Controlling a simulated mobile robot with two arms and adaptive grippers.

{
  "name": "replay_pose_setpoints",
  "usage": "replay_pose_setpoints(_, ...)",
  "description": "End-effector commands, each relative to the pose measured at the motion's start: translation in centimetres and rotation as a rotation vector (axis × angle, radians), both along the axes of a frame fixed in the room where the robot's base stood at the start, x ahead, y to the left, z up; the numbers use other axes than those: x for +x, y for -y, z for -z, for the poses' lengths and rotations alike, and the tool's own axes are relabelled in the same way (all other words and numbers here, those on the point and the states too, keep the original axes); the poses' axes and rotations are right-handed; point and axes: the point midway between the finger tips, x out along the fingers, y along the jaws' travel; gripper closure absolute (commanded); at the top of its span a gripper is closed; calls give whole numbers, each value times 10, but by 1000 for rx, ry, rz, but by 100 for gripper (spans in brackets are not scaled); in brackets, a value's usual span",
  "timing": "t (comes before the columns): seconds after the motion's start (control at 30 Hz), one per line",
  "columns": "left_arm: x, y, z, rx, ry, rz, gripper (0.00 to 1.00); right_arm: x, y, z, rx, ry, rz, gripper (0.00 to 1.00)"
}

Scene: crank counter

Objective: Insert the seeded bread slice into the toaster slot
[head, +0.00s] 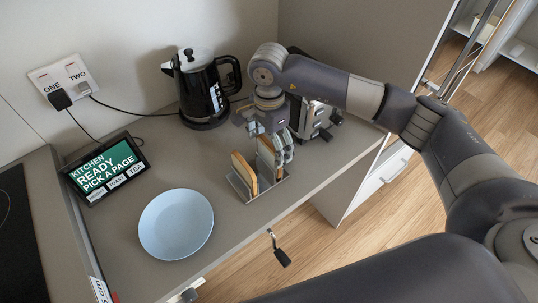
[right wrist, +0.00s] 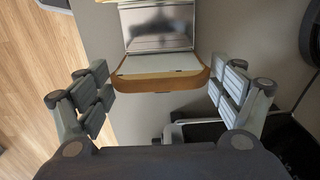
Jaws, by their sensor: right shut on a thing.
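Two bread slices stand upright in a metal rack (head: 270,189) on the counter in the head view. The left slice (head: 243,174) is free of the gripper. My right gripper (head: 272,150) is shut on the right slice (head: 266,160), which is still at the rack. In the right wrist view its crust edge (right wrist: 158,84) lies between the finger pads. I cannot tell from the crust whether it is the seeded one. The dark toaster (head: 318,119) stands behind the gripper, partly hidden by my arm; its slots are not clear. My left gripper is out of view.
A black kettle (head: 204,92) stands behind the rack. A blue plate (head: 176,224) and a tablet screen (head: 107,170) are to the left. A wall socket (head: 65,80) has cords running to the counter. A crank (head: 279,250) projects from the counter's front edge.

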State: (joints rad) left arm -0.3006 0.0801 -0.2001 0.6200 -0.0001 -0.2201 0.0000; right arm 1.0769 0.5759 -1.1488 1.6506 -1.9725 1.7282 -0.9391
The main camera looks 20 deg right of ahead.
Motion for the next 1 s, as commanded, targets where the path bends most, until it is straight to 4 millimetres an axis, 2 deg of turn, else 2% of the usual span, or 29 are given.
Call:
replay_pose_setpoints(0.03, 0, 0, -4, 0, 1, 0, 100, 0, 0, -7, 0, 1, 0, 27)
replay_pose_setpoints(0.8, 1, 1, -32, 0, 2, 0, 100, 0, 0, -69, 1, 2, 0, 27)
replay_pose_setpoints(1.0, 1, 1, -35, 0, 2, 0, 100, 0, 0, -77, 0, 1, 0, 27)
